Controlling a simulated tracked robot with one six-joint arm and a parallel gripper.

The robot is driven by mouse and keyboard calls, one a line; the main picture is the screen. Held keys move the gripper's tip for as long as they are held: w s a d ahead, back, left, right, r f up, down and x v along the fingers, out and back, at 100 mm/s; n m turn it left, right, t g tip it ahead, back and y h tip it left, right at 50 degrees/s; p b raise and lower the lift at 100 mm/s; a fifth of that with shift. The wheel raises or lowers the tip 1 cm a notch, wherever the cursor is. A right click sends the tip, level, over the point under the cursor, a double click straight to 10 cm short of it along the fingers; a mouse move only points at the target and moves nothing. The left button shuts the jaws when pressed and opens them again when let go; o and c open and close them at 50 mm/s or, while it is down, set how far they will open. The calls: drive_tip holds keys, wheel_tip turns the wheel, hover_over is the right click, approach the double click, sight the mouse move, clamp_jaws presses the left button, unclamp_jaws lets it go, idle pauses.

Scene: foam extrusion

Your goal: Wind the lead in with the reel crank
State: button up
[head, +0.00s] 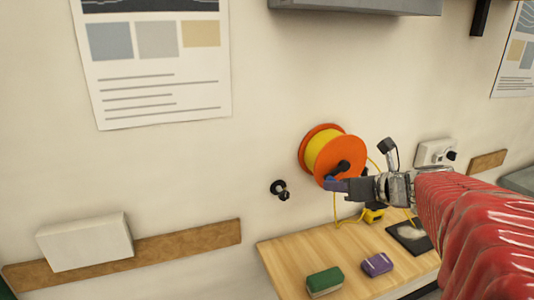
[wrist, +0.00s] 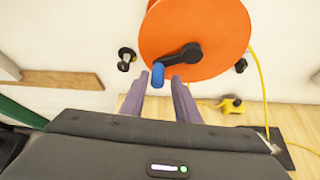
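The reel (head: 323,152) is on the wall, with orange flanges and yellow lead wound between them. Its front flange (wrist: 195,35) fills the upper middle of the wrist view. The black crank (wrist: 181,55) sits on that flange and ends in a blue handle (wrist: 158,75). My gripper (wrist: 160,84) is open, with the handle at its fingertips and a gap showing on each side. In the head view my gripper (head: 332,184) is at the reel's lower front. The yellow lead (wrist: 262,85) hangs down to a yellow plug-like end (wrist: 231,105) on the bench.
The wooden bench (head: 295,255) below holds a green block (head: 324,283), a purple block (head: 376,264) and a dark pad (head: 409,237). A black knob (head: 280,190) sticks out of the wall left of the reel. A white wall box (head: 435,153) is at right.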

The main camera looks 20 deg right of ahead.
drive_tip(key=shift+a+r, duration=0.25)
drive_tip(key=shift+c, duration=0.2)
drive_tip(key=c, duration=0.6)
drive_tip(key=shift+d+f, duration=0.2)
drive_tip(key=shift+f, duration=0.2)
drive_tip(key=d+f, duration=0.2)
drive_tip(key=d, duration=0.1)
drive_tip(key=shift+d+f, duration=0.1)
drive_tip(key=shift+f, duration=0.05)
drive_tip(key=shift+c, duration=0.2)
drive_tip(key=d, duration=0.3)
drive_tip(key=shift+w+d, duration=0.1)
drive_tip(key=shift+d, duration=0.25)
drive_tip(key=shift+d+r, duration=0.2)
drive_tip(key=o, duration=0.7)
